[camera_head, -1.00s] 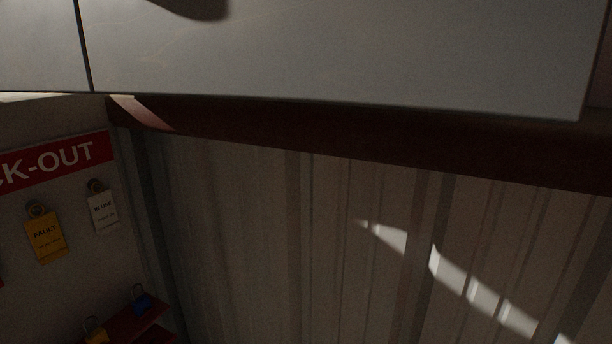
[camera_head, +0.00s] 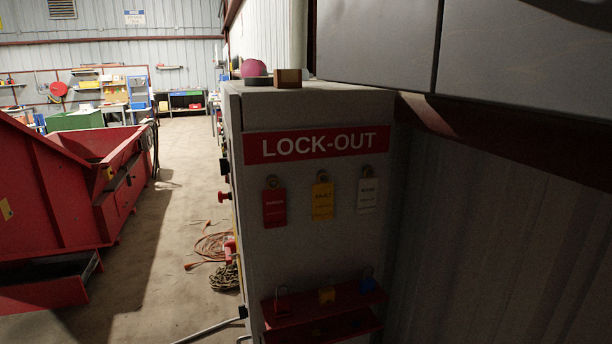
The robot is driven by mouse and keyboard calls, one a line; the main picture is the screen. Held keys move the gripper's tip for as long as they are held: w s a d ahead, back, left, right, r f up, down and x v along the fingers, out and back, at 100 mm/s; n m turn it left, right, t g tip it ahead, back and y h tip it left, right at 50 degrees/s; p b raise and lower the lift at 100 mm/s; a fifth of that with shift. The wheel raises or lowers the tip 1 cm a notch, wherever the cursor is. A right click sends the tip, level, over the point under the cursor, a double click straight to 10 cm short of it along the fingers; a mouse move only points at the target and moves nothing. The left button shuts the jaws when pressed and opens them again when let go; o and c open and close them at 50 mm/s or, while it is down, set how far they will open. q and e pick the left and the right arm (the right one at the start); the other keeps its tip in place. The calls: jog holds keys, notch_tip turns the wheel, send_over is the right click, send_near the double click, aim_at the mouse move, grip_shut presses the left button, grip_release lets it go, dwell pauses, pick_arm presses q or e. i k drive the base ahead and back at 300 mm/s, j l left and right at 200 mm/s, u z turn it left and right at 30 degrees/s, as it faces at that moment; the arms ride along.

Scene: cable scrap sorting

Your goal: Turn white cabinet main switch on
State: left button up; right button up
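A pale grey-white cabinet (camera_head: 316,235) stands in the middle of the head view. The side facing me carries a red LOCK-OUT sign (camera_head: 317,145). Below the sign hang a red tag (camera_head: 275,208), a yellow tag (camera_head: 322,201) and a white tag (camera_head: 367,195). A red shelf (camera_head: 322,327) low on this side holds several small padlocks. The cabinet's left face is seen nearly edge-on, with a red knob (camera_head: 224,196) and dark fittings sticking out. I cannot tell which fitting is the main switch or its position. Neither gripper is in view.
A large red machine (camera_head: 50,190) stands at the left. A concrete floor aisle (camera_head: 180,200) runs between it and the cabinet. An orange cable coil (camera_head: 209,246) and a chain (camera_head: 225,277) lie by the cabinet. Grey overhead panels (camera_head: 375,45) and a corrugated wall (camera_head: 500,240) close off the right.

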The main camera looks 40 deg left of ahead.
aim_at(230, 246)
jog(key=u, duration=0.6)
jog(key=j+u, duration=0.35)
jog(key=j, duration=0.3)
jog(key=j+u, duration=0.35)
jog(key=j, duration=0.35)
jog(key=i+j+z, duration=0.35)
jog(key=i+j, duration=0.45)
jog(key=i, duration=0.1)
